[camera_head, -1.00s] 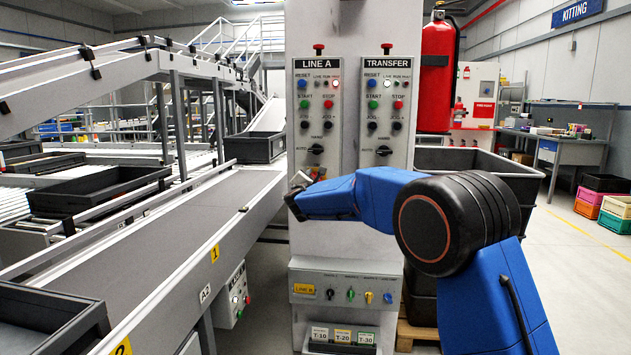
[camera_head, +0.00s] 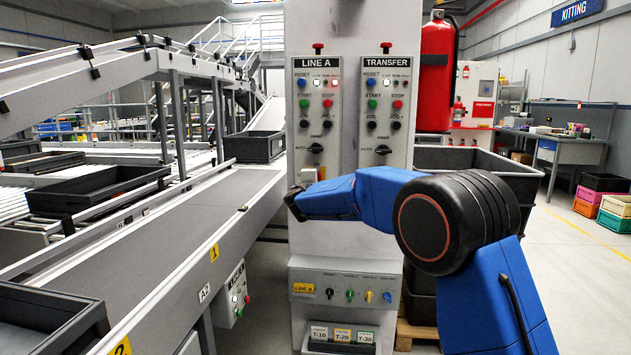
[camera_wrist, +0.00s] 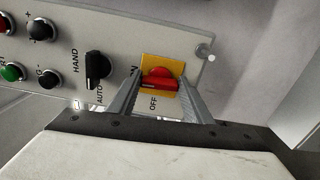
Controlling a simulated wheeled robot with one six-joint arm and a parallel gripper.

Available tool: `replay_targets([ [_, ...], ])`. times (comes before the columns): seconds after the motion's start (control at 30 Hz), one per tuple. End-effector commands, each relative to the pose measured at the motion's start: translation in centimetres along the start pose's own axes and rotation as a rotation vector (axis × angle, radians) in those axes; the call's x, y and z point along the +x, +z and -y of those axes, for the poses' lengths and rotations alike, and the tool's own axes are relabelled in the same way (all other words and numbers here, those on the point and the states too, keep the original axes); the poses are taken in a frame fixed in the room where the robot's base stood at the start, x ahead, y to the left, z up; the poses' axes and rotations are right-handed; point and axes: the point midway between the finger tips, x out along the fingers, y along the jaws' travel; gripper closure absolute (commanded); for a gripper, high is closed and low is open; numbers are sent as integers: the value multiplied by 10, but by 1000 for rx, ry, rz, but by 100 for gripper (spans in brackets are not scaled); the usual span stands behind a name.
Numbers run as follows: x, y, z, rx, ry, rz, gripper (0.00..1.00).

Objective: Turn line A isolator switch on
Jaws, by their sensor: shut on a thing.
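The line A isolator switch is a red rotary handle (camera_wrist: 162,79) on a yellow plate (camera_wrist: 148,62) in the wrist view. ON is marked at the plate's left and OFF below it, as seen there. The red bar appears to lie across the picture, one end toward ON. My gripper (camera_wrist: 158,92) is shut on the handle, one grey finger at each side. In the head view my gripper (camera_head: 305,178) is at the lower part of the LINE A panel (camera_head: 315,110), and the handle cannot be made out there.
A black HAND/AUTO selector (camera_wrist: 97,70) sits close beside the switch. The TRANSFER panel (camera_head: 386,110) is to the right, with a fire extinguisher (camera_head: 436,75) beyond. A conveyor (camera_head: 170,240) runs at left. A lower LINE B panel (camera_head: 345,290) is below my arm.

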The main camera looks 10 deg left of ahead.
Motion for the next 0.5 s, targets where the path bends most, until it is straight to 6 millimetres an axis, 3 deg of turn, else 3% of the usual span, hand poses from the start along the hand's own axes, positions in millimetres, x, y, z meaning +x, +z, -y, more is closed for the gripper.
replay_targets([
  [0.5,0,0,3,83,-3,1,77],
])
